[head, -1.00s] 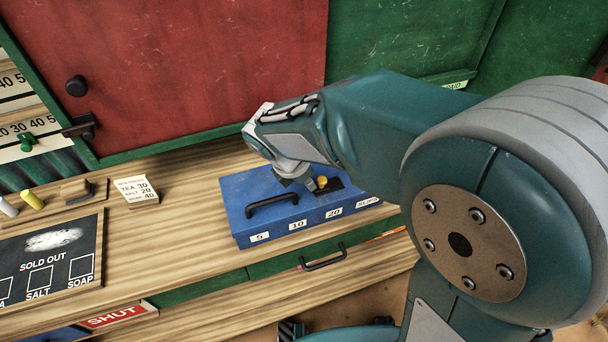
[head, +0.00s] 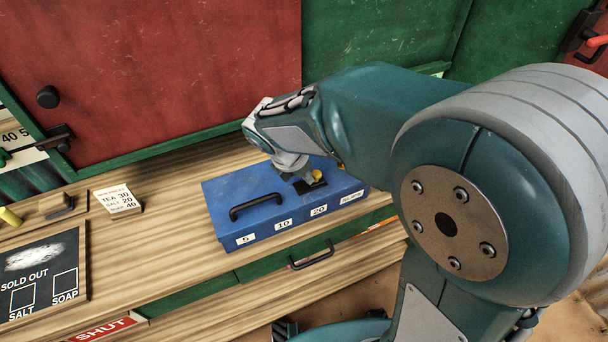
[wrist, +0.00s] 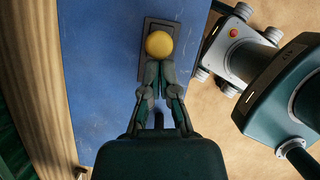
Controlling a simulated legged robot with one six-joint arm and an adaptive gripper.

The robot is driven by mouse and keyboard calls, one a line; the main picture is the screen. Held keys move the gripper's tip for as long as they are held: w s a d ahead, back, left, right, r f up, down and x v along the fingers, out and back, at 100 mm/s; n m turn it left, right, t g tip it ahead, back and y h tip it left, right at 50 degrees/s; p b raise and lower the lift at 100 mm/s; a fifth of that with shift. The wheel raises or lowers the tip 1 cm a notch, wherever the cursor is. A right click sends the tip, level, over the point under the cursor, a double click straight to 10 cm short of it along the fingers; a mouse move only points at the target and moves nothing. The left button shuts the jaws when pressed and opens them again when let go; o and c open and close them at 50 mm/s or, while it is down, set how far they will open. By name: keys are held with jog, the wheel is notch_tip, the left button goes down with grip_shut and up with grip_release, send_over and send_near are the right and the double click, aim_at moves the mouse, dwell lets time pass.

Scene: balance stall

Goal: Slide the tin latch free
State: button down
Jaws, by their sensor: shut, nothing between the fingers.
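The tin (head: 232,190) is a blue box with a black handle (head: 256,206) on its lid and number labels along its front. It stands on the wooden counter. Its latch is a dark plate (head: 316,186) with a yellow knob (head: 318,176) near the lid's right end. In the wrist view the yellow knob (wrist: 159,44) stands on the dark plate (wrist: 146,72). My gripper (wrist: 160,66) is shut and empty, its fingertips right at the near side of the knob. I cannot tell whether they touch it. In the head view my gripper (head: 304,186) is beside the knob, over the lid.
A price card (head: 118,201) and a sold-out board (head: 42,275) lie on the counter (head: 160,240) to the left. A drawer handle (head: 312,258) juts out below the tin. The red door (head: 150,70) stands behind. The counter between card and tin is clear.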

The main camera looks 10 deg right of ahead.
jog(key=v, duration=1)
jog(key=s+d+r+m+t+y, duration=0.1)
jog(key=s+d+m, duration=0.5)
jog(key=m, duration=0.6)
jog(key=s+d+r+m+t+y, duration=0.1)
jog(key=s+d+m, duration=0.5)
jog(key=m, duration=0.6)
jog(key=shift+s+r+t+y, duration=0.2)
jog(key=shift+s+t+y, duration=0.5)
jog(key=shift+s+y, duration=0.25)
